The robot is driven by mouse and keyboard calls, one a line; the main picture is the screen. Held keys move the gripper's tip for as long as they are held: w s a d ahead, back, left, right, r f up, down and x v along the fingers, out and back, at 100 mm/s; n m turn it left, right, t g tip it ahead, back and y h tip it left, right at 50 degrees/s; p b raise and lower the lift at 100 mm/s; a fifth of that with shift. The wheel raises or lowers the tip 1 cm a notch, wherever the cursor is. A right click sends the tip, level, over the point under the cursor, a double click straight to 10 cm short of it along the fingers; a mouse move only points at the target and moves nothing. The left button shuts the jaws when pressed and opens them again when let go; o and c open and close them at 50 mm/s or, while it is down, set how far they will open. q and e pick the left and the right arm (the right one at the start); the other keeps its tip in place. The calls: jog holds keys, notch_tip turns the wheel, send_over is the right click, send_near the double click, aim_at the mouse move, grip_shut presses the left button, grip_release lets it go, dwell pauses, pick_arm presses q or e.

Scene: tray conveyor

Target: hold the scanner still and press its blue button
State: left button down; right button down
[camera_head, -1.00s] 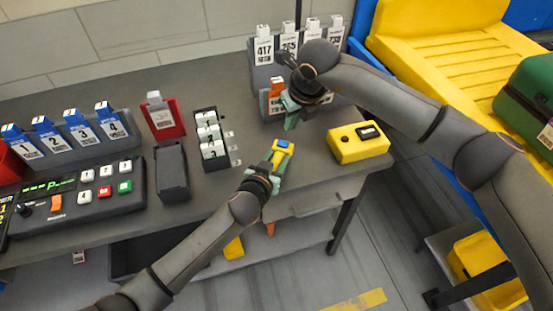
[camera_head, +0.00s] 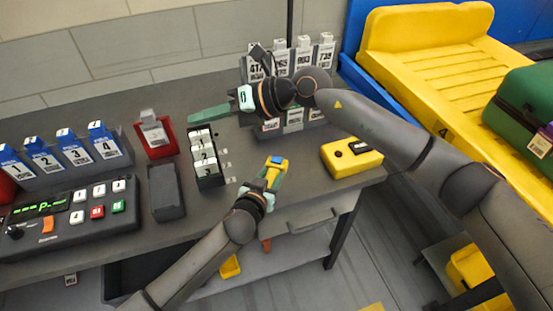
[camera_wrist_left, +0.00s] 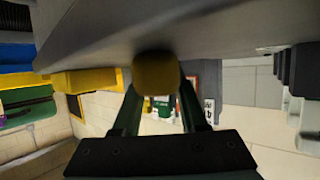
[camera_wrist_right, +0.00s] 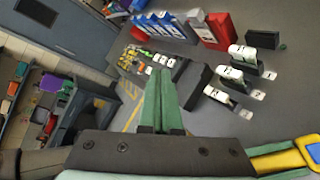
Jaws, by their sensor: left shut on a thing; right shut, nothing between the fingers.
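The scanner (camera_head: 271,178) is a small yellow device with a blue button (camera_head: 276,160) on its upper end. My left gripper (camera_head: 270,182) is shut on it and holds it near the table's front edge. In the left wrist view the scanner's yellow end (camera_wrist_left: 157,75) shows between the fingers. My right gripper (camera_head: 198,116) is shut and empty. Its green fingers point left, above the numbered rack and apart from the scanner. In the right wrist view the shut fingers (camera_wrist_right: 162,103) show at centre, and the scanner with its blue button (camera_wrist_right: 314,152) is at the right edge.
A yellow box (camera_head: 345,166) with a black button sits right of the scanner. A small rack (camera_head: 210,178) of numbered white tags stands to its left. A red holder (camera_head: 155,135), a dark bin (camera_head: 165,195) and a control panel (camera_head: 75,220) stand farther left. The yellow conveyor (camera_head: 430,70) is at right.

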notch_tip(320, 180, up, 7)
jog(key=w+a+m+t+y, duration=0.1)
jog(key=m+t+y, duration=0.1)
jog(key=m+y, duration=0.15)
jog(key=w+d+r+m+t+h, duration=0.3)
jog(key=w+d+r+m+t, duration=0.3)
jog(key=w+d+m+t, duration=0.5)
jog(key=m+g+h, duration=0.7)
jog(key=m+h, duration=0.2)
jog(key=m, duration=0.4)
send_over(280, 162)
notch_tip(280, 162, down, 22)
jog(key=shift+f, duration=4.35)
